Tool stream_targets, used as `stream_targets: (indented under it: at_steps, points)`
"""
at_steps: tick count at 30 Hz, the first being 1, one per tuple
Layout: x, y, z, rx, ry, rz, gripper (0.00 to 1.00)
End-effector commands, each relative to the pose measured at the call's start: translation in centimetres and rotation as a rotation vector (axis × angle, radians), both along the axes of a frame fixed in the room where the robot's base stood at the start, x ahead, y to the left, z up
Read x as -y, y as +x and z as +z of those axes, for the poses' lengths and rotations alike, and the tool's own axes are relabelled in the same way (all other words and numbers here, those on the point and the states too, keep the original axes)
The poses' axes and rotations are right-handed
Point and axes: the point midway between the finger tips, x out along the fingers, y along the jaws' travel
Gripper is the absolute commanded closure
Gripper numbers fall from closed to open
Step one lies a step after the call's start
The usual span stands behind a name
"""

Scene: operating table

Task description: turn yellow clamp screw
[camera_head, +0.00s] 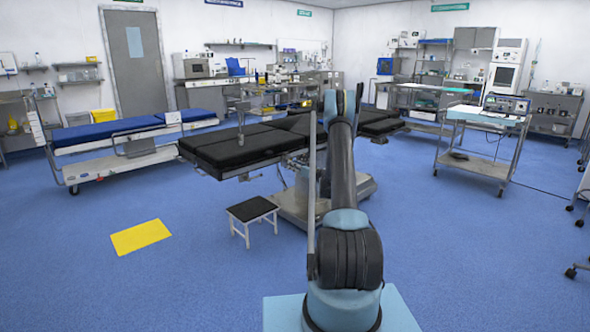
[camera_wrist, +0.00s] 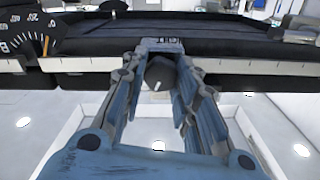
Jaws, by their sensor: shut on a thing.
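In the wrist view my gripper (camera_wrist: 161,62) reaches toward the side of a dark table. Its two blue-grey fingers stand either side of a dark faceted knob (camera_wrist: 160,74) with a short white mark, and are shut on it. In the head view my arm hides the gripper and the knob; the black operating table (camera_head: 235,147) stands behind the arm.
In the head view a step stool (camera_head: 252,208) stands left of my arm and a wheeled cart (camera_head: 478,165) to the right.

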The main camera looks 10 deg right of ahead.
Motion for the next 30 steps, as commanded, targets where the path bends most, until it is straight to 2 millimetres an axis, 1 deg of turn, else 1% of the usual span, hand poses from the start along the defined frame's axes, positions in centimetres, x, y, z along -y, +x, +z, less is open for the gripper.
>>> stream_targets:
  at_steps: [6,15,21,30]
  points:
    - [0.02,-0.05,-0.14,0.108,-0.153,-0.001,0.96]
    - [-0.06,-0.07,-0.12,0.217,-0.302,-0.001,0.96]
    - [-0.1,-0.09,-0.1,0.255,-0.354,0.0,0.96]
    - [-0.14,-0.08,-0.06,0.27,-0.373,-0.001,0.96]
